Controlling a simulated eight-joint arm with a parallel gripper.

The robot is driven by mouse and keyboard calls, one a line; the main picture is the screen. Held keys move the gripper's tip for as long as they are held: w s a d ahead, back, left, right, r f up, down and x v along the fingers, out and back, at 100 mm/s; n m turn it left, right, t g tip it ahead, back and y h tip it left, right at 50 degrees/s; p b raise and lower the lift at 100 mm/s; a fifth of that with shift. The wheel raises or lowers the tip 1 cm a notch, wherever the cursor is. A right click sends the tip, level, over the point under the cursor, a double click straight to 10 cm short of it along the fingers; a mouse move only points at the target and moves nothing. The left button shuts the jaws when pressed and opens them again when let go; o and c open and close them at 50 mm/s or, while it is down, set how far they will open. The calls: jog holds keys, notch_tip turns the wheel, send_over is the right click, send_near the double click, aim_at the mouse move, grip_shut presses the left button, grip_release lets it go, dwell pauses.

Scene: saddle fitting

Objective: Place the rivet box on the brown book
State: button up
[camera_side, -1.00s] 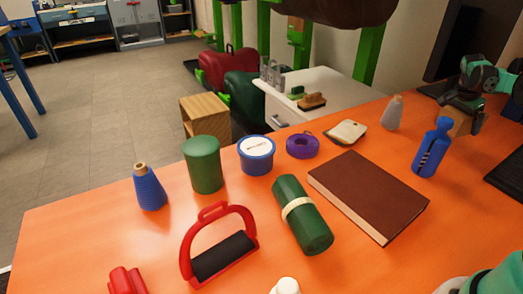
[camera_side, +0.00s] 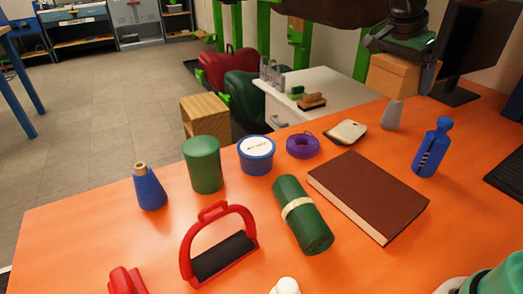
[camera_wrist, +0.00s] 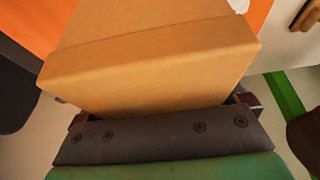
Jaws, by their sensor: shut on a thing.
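The rivet box, a plain tan cardboard box (camera_side: 396,76), is in my gripper (camera_side: 398,48) at the upper right of the side view. It looks lifted clear of the orange table, near the table's back edge. In the wrist view the box (camera_wrist: 150,65) fills the middle, and my gripper (camera_wrist: 160,115) is shut on its near end. The brown book (camera_side: 368,195) lies flat on the right half of the table, with nothing on its cover. The box is behind and above the book, apart from it.
A blue bottle (camera_side: 431,148) and a grey cone (camera_side: 392,114) stand near the book's far side. A green roll (camera_side: 302,215) lies just left of it. A purple ring (camera_side: 302,145) and a pale pad (camera_side: 346,131) lie behind. A monitor (camera_side: 470,50) stands at the back right.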

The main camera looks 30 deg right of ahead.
send_over(373, 183)
jog(key=shift+w+a+r, duration=0.15)
jog(key=shift+a+r, duration=0.1)
jog(key=shift+a, duration=0.2)
jog(key=shift+a+f, duration=0.15)
jog(key=shift+f, duration=0.1)
notch_tip(373, 183, down, 20)
jog(key=shift+r, duration=0.25)
jog(key=o, duration=1.4)
jog(key=shift+f, duration=0.15)
jog(key=shift+o, duration=0.5)
